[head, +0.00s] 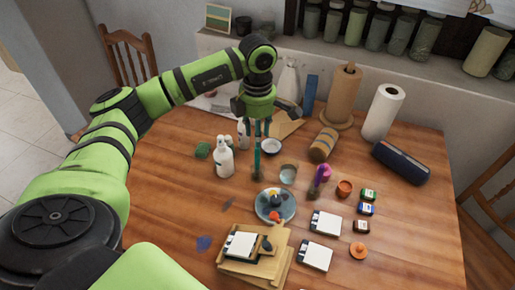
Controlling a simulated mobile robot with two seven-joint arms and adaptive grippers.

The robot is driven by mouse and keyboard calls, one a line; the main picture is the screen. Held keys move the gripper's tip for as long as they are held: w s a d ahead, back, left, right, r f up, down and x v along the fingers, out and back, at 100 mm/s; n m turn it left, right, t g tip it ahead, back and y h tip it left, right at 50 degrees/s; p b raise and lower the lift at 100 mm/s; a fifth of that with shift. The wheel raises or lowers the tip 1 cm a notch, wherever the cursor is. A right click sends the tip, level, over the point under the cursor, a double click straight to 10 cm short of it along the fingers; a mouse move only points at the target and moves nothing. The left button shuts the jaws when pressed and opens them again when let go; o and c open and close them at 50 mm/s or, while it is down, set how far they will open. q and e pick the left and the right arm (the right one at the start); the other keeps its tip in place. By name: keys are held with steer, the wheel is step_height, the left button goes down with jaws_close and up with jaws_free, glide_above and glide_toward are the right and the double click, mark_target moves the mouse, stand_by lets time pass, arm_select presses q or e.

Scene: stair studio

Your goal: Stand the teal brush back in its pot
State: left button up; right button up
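My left gripper (261,126) points down over the back middle of the table. It appears shut on the teal brush (257,160), which hangs upright below the fingers, its dark end low. Whether that end touches the table is hard to tell. A small terracotta pot (345,188) stands to the right, apart from the brush. A clear cup (288,174) and a white bowl (271,147) are nearer to the brush. I cannot tell which vessel is the brush's pot. My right gripper is not in view.
A paint plate (260,207) lies just in front of the brush. White bottles (224,158) stand left of it. A purple brush (315,183) is at the right, near several small jars (369,195). Paper rolls (383,111) stand at the back. The table's left front is mostly clear.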

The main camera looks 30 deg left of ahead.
arm_select(q)
steer(key=shift+r, duration=1.4)
steer(key=shift+r, duration=0.1)
